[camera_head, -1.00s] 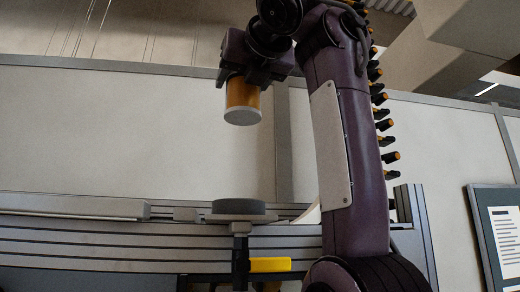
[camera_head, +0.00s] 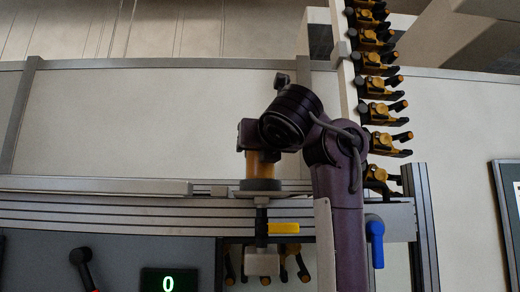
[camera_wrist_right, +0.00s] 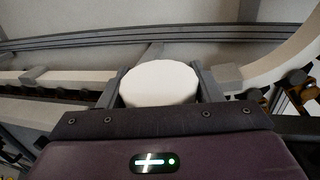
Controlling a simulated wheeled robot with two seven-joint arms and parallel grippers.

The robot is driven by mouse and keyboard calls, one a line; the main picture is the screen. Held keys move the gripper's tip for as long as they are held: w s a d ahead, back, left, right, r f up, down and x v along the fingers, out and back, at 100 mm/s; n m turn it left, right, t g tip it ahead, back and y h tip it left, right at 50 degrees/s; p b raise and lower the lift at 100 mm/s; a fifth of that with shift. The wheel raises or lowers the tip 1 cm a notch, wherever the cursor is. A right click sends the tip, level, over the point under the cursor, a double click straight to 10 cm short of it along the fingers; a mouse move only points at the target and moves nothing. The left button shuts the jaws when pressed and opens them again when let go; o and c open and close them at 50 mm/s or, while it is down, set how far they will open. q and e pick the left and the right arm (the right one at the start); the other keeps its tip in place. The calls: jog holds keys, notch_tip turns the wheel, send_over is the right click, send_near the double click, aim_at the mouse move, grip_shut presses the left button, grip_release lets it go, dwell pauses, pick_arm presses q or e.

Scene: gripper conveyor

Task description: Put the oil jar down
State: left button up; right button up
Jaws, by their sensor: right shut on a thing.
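The oil jar is an amber cylinder (camera_head: 262,164) in the head view, upright at a round dark grey pad (camera_head: 261,185) on the rail. Its lower end meets the pad's outline; I cannot tell whether it rests fully on it. My right gripper (camera_head: 262,153) comes from above and is shut on the jar. In the right wrist view the jar's white round end (camera_wrist_right: 160,83) sits between the two fingers of my right gripper (camera_wrist_right: 160,88). My left gripper is not in view.
A yellow handle (camera_head: 284,228) sticks out below the pad, and a blue handle (camera_head: 375,243) hangs at the right. A conveyor column of black and orange clips (camera_head: 380,85) rises behind my arm. A display reading 0 (camera_head: 168,283) is at lower left. The rail left of the pad is clear.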

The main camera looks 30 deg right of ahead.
jog(key=shift+s+a+f, duration=0.1)
jog(key=shift+s+f, duration=0.05)
jog(key=shift+f, duration=0.3)
jog(key=shift+c, duration=0.7)
jog(key=shift+s+a+r, duration=0.1)
jog(key=shift+s, duration=0.1)
jog(key=o, duration=1.2)
jog(key=shift+w, duration=0.15)
jog(key=shift+c, duration=0.2)
jog(key=o, duration=0.4)
jog(key=shift+w+d+f, duration=0.2)
jog(key=shift+w+d, duration=0.15)
jog(key=shift+w, duration=0.2)
jog(key=shift+s+a+r, duration=0.1)
jog(key=shift+s, duration=0.1)
jog(key=shift+s+a, duration=0.1)
jog(key=shift+s, duration=0.2)
jog(key=b+v, duration=0.5)
jog(key=shift+s+f, duration=0.1)
jog(key=shift+f, duration=0.2)
pick_arm(q)
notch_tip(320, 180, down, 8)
jog(key=b, duration=0.3)
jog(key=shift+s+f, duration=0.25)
pick_arm(e)
jog(key=v, duration=0.4)
jog(key=r+v, duration=0.1)
jog(key=v, duration=0.1)
jog(key=shift+s+a, duration=0.1)
jog(key=shift+s, duration=0.05)
